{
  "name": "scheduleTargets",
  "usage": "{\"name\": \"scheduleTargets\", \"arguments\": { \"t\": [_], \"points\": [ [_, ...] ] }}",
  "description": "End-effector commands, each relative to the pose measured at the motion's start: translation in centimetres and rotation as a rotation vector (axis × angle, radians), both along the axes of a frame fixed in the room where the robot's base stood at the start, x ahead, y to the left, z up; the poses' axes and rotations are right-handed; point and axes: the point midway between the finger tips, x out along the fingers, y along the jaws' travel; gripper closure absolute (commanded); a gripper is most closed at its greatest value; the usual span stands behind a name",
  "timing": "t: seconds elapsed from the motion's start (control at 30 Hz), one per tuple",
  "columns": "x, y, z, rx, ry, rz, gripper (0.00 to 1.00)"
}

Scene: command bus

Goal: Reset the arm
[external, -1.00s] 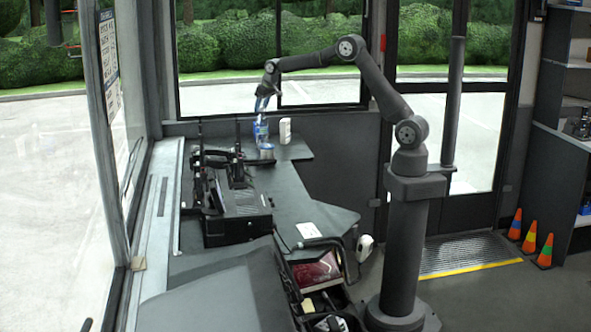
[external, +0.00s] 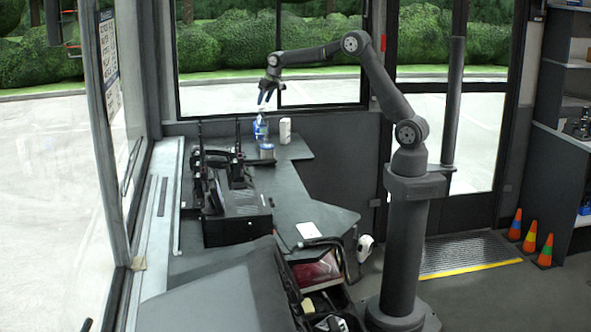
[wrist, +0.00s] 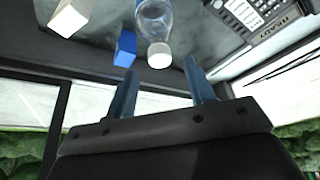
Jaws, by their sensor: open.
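My gripper (external: 265,97) hangs from the raised arm above the far end of the dark desk (external: 290,207), pointing down. In the wrist view its two blue fingers (wrist: 160,88) are spread apart with nothing between them. A clear bottle with a blue label (external: 261,130) stands upright on the desk just below the gripper. It also shows in the wrist view (wrist: 154,22), ahead of the fingertips and apart from them.
Black radio-like equipment (external: 230,190) fills the desk's left. The window (external: 330,92) is behind the gripper. Traffic cones (external: 530,240) stand at right.

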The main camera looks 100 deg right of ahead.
Motion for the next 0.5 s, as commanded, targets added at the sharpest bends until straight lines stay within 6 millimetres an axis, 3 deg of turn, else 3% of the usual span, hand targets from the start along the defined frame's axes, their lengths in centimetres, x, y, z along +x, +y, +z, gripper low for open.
{"name": "scheduleTargets", "arguments": {
  "t": [0.27, 0.3, 0.5],
  "points": [
    [1.4, -1.5, -5.4, 0.002, 0.002, 0.0, 0.51],
    [1.4, -1.5, -4.0, -0.004, -0.004, 0.0, 0.51],
    [1.4, -1.4, 0.1, -0.004, -0.004, 0.0, 0.51]
  ]
}}
